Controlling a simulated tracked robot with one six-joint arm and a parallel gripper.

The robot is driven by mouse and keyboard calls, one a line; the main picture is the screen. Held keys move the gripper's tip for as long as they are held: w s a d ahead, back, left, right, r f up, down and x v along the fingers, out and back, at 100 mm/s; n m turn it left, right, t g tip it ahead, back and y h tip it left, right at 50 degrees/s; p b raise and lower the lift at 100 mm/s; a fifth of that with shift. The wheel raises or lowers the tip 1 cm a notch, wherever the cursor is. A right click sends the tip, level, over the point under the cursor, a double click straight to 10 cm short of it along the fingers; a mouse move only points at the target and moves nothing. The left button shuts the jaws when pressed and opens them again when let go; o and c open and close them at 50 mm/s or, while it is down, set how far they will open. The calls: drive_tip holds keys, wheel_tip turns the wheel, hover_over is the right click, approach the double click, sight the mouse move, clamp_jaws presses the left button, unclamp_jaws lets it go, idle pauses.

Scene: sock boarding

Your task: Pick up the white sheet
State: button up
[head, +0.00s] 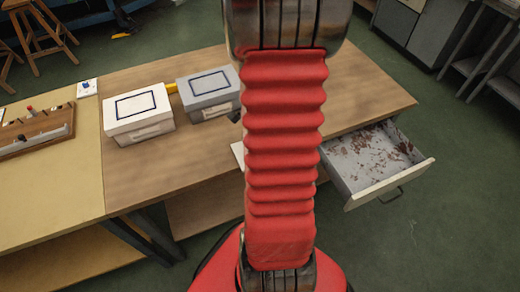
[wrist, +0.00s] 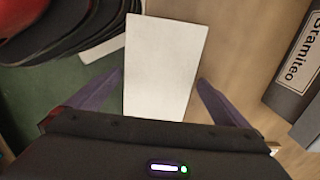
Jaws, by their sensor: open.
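The white sheet (wrist: 163,62) lies in the middle of the wrist view, on the wooden table and near its edge. Its near end is hidden behind my gripper's body. My gripper (wrist: 160,88) is open, with one dark finger on each side of the sheet and nothing held between them. In the head view a small corner of the sheet (head: 238,152) shows at the left of my red arm, which hides the rest. The gripper is mostly hidden behind the arm in the head view.
A white box (head: 138,128) and a grey box (head: 208,112) stand on the table (head: 150,185), left of my arm. An open drawer (head: 372,165) with reddish stains sticks out at the right. A wooden tray (head: 38,135) lies far left.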

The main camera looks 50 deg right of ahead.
drive_tip(key=shift+c, duration=0.5)
drive_tip(key=c, duration=0.8)
drive_tip(key=shift+r, duration=0.15)
wheel_tip(320, 180, up, 10)
drive_tip(key=shift+f, duration=0.1)
